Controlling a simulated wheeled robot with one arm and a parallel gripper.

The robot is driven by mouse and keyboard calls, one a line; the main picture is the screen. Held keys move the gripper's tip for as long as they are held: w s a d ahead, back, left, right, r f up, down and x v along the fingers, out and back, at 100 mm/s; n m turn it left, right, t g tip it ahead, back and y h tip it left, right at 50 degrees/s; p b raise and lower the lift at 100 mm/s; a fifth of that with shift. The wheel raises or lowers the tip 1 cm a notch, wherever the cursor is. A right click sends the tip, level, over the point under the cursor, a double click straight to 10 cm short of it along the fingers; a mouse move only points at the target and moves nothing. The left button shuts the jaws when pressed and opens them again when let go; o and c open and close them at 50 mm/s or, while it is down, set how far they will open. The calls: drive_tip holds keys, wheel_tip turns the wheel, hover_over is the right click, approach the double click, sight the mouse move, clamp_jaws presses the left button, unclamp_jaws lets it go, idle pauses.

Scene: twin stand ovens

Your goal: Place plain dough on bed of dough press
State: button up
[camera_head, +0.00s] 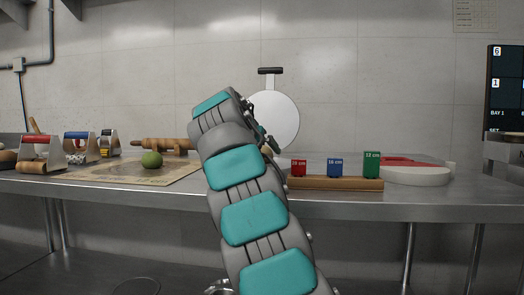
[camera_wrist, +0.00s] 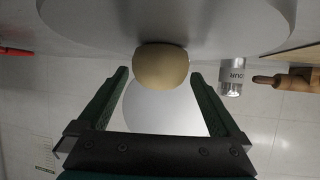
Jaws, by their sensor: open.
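A plain beige dough ball (camera_wrist: 160,66) sits on a broad, round, pale grey surface (camera_wrist: 80,22) in the upside-down wrist view. My gripper (camera_wrist: 160,73) is open, its fingertips on either side of the dough with a gap at each side. In the head view my gripper (camera_head: 268,143) is mostly behind my arm, which hides most of the dough and the round surface.
A wooden block (camera_head: 335,183) with red, blue and green size markers is right of my arm. A green ball (camera_head: 152,159) lies on a mat (camera_head: 125,177). A flour can (camera_wrist: 232,77) and rolling pin (camera_wrist: 285,80) are nearby.

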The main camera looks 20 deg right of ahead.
drive_tip(key=v, duration=1.1)
